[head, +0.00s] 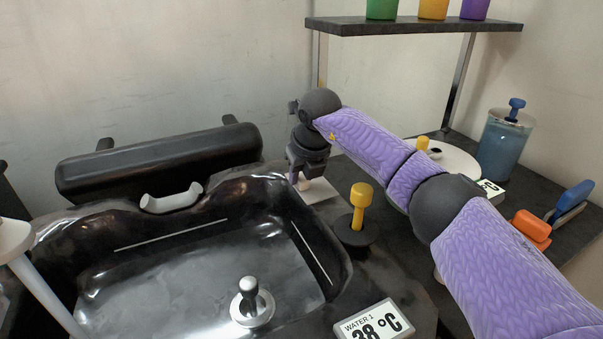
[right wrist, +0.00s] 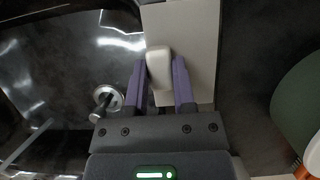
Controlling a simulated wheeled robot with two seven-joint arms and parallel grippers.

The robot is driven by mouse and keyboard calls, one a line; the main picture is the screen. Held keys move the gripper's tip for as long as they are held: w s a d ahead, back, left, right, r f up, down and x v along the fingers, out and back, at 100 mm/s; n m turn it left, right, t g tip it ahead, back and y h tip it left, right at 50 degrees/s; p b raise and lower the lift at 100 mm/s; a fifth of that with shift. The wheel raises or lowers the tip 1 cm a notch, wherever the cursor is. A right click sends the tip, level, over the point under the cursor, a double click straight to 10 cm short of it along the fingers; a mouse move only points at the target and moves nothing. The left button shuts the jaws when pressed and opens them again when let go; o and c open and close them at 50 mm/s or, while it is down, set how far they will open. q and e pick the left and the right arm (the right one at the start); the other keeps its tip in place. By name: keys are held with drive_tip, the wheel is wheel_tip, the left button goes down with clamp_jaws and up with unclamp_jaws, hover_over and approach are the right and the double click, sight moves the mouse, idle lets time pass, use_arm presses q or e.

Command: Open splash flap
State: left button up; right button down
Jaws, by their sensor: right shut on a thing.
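A pale flat plate (head: 318,191), which looks like the splash flap, lies at the right rear rim of the black basin. It also shows in the right wrist view (right wrist: 192,35). A white rounded handle (right wrist: 158,68) stands at the plate's edge. My right gripper (head: 303,180) is over the plate. Its purple fingers (right wrist: 159,85) are shut on the white handle, one on each side. In the head view the gripper hides most of the handle. My left gripper is not in view.
The black basin (head: 190,260) has a metal drain knob (head: 249,298) inside. A yellow knob (head: 360,205) stands close to the right of the plate. A water display (head: 375,322) is in front. A blue jar (head: 503,145) and a shelf (head: 420,26) with coloured cups stand behind my right arm.

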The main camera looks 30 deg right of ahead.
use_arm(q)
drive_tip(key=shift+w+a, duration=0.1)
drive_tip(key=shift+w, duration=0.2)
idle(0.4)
use_arm(e)
drive_tip(key=shift+r, duration=0.1)
